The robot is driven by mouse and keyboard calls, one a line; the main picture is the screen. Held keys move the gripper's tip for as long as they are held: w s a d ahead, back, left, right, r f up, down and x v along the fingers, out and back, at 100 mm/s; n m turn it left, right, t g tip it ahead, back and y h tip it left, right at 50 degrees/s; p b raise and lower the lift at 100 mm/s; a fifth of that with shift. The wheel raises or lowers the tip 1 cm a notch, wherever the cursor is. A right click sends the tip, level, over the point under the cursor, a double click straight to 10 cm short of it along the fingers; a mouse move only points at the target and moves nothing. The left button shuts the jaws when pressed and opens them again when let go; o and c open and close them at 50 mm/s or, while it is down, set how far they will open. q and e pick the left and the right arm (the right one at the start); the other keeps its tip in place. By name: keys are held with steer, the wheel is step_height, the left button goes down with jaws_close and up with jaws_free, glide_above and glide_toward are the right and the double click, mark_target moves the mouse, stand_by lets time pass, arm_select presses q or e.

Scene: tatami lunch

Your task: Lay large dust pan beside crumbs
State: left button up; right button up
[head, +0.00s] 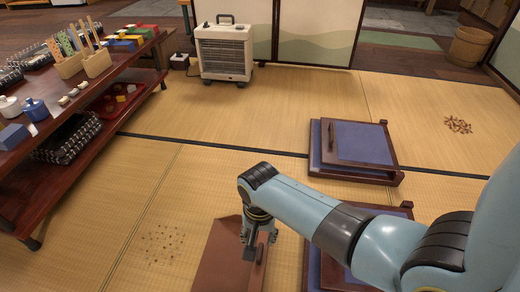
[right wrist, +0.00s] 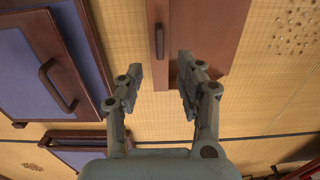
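The large dust pan is a flat brown board (head: 222,262) at the bottom of the head view, with its far part under my right gripper. It also shows at the top of the right wrist view (right wrist: 212,40), with a bar handle (right wrist: 158,41) ahead of the fingertips. My right gripper (head: 258,240) points down over the pan. In the right wrist view its two fingers (right wrist: 160,75) are apart with nothing between them. Scattered crumbs (head: 162,243) lie on the tatami left of the pan. A denser brown crumb pile (head: 458,124) lies at the far right. My left gripper is out of view.
A blue-topped wooden seat (head: 365,142) stands right of centre. Another similar one (head: 312,270) is partly hidden behind my right arm. A low red-brown table (head: 62,112) with several items stands at left, and a heater (head: 224,52) at the back. Tatami between them is clear.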

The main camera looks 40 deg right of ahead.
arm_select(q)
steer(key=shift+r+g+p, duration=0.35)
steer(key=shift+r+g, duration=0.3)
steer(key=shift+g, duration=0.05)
arm_select(e)
steer(key=s+d+r+n+t, duration=0.1)
steer(key=s+r+n+t, duration=0.2)
steer(key=r, duration=0.7)
steer(key=s+d+r+n+t, duration=0.1)
steer(key=s+r+n+t, duration=0.3)
steer(key=s+r+n, duration=0.4)
step_height(320, 180, up, 3)
steer(key=shift+s+d, duration=0.2)
steer(key=shift+s, duration=0.15)
